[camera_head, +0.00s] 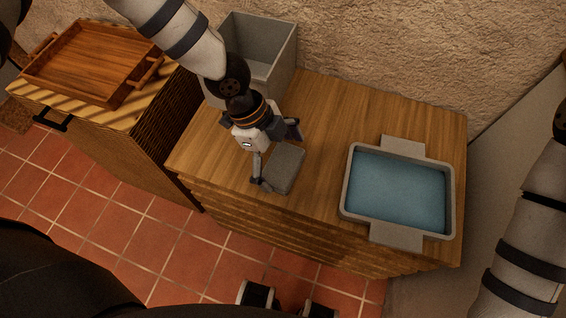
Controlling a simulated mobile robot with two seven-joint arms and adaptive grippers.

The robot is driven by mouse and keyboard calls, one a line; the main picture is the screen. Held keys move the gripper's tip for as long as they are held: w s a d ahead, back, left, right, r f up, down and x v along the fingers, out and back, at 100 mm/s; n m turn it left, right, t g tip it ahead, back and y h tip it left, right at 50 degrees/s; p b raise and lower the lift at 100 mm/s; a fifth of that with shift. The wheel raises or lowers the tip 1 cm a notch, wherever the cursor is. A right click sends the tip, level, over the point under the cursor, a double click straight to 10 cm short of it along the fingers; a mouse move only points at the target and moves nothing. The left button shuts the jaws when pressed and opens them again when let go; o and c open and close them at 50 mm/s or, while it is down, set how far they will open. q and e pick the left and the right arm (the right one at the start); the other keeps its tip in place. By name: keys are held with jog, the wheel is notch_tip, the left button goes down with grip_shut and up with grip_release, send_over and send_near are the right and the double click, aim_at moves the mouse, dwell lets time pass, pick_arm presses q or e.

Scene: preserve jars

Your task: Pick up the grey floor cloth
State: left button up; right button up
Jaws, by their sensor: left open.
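The grey floor cloth (285,167) looks like a small flat grey block and lies on the wooden counter top near its front left edge. My left gripper (277,158) is open, with one finger at the cloth's near left side and the other near its far right end. The cloth shows between and beyond the fingers; I cannot tell whether they touch it. My right arm shows at the right edge, but I cannot make out its gripper.
A grey basin of blue water (346,204) stands on the counter's right (325,110). An open grey bin (284,62) stands behind my left gripper. A wooden tray (122,88) rests on the left cabinet. The counter between cloth and basin is clear.

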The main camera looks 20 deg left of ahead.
pick_arm(q)
jog(key=shift+d+f, duration=0.3)
jog(key=shift+f, duration=0.3)
jog(key=c, duration=0.9)
jog(key=shift+r, duration=0.1)
